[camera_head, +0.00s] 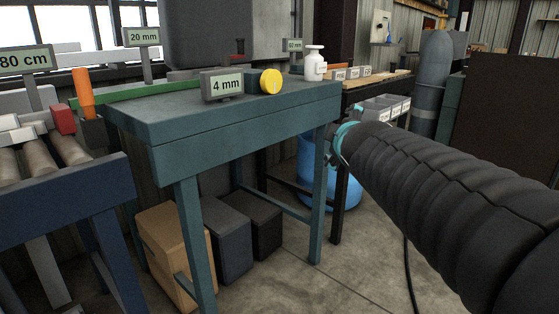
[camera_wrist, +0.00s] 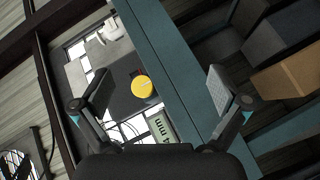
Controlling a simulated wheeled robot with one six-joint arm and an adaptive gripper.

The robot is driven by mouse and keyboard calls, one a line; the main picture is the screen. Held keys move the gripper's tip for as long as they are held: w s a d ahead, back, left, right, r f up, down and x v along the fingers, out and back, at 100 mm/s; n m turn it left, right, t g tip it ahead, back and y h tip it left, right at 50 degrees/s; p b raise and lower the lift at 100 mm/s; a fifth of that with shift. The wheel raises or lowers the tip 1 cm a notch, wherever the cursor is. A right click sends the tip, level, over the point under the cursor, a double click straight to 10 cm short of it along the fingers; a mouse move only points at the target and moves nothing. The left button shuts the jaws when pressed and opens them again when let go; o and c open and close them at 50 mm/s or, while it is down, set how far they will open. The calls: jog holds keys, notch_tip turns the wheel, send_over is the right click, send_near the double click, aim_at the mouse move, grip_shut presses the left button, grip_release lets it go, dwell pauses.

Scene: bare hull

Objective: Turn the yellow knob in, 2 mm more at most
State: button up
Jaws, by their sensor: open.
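The yellow knob (camera_head: 271,81) is a round disc at the front right of the teal bench (camera_head: 240,112). It stands beside a small sign reading 4 mm (camera_head: 222,84). In the wrist view the knob (camera_wrist: 142,86) appears between the two fingers of my gripper (camera_wrist: 160,88), nearer the left finger. The fingers are wide apart and empty, and neither appears to touch the knob. The 4 mm sign (camera_wrist: 158,133) shows below the knob there. In the head view my arm comes in from the right and hides most of the gripper.
A white bottle (camera_head: 315,65) stands behind the knob to the right. A 20 mm sign (camera_head: 141,37) and a large grey block (camera_head: 205,35) are at the back. A roller stand (camera_head: 50,155) with an orange post (camera_head: 83,90) is at left. Boxes (camera_head: 230,240) sit under the bench.

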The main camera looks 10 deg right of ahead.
jog(key=s+f+m+g, duration=0.1)
jog(key=s+f, duration=0.1)
jog(key=s+a+f+m, duration=0.1)
jog(key=s+f, duration=0.1)
jog(key=shift+f+m+g, duration=0.15)
jog(key=shift+m+g, duration=0.15)
jog(key=shift+g, duration=0.1)
